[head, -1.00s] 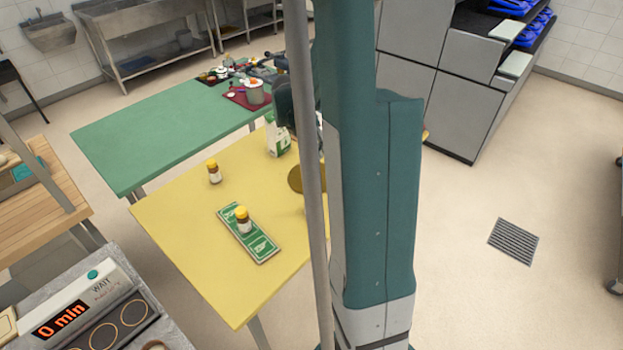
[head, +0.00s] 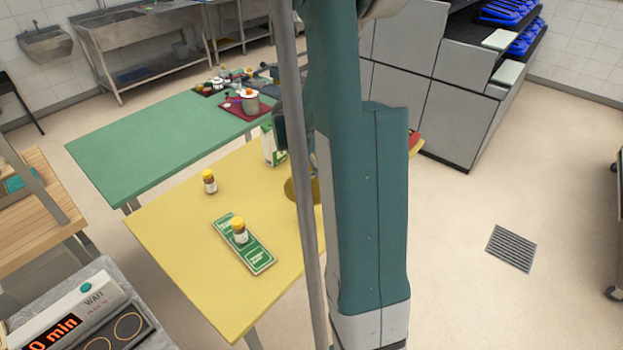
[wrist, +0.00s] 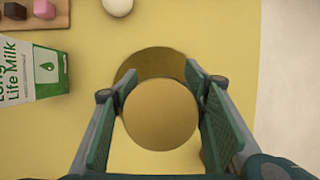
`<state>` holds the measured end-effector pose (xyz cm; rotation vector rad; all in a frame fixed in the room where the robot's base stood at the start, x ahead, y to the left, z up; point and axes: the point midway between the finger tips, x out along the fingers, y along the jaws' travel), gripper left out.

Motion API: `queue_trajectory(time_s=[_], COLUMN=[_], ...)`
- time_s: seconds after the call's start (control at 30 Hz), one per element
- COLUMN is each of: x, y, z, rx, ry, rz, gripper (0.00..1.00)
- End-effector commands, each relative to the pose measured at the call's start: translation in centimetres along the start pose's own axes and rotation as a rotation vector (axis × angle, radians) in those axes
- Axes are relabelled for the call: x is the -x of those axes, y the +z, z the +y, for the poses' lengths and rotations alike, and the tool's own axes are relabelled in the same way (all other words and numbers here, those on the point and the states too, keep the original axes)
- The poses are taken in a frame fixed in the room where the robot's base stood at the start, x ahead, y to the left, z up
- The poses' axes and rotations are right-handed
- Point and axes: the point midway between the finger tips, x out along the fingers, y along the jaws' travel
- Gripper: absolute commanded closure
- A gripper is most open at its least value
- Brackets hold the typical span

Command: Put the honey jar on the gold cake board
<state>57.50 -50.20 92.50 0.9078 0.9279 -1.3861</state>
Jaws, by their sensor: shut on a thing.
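My gripper (wrist: 159,118) is shut on a round golden-topped thing, seen from above in the wrist view, which looks like the honey jar (wrist: 159,114). The gold cake board (wrist: 150,62) is a darker gold disc below and behind it, partly covered by it. Whether the jar touches the board I cannot tell. In the head view the gold cake board (head: 290,190) shows at the side of my arm on the yellow table (head: 180,240). My gripper and the held jar are hidden there behind my arm.
A milk carton (wrist: 32,72) lies left of my gripper; a wooden board (wrist: 60,20) with small blocks and a white round thing (wrist: 118,6) are beyond.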

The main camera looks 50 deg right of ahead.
Motion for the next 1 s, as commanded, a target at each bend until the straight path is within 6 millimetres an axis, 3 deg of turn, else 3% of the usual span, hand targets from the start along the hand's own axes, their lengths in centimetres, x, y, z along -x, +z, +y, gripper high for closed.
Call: queue_trajectory(time_s=[0.2,0.63,1.0], x=[-1.6,-1.9,-4.8], y=[-0.6,-0.8,-2.0], z=[0.0,0.1,0.1], rx=[0.000,0.000,0.000], ry=[0.000,0.000,0.000], rz=[0.000,0.000,0.000], gripper=[0.77,0.77,0.77])
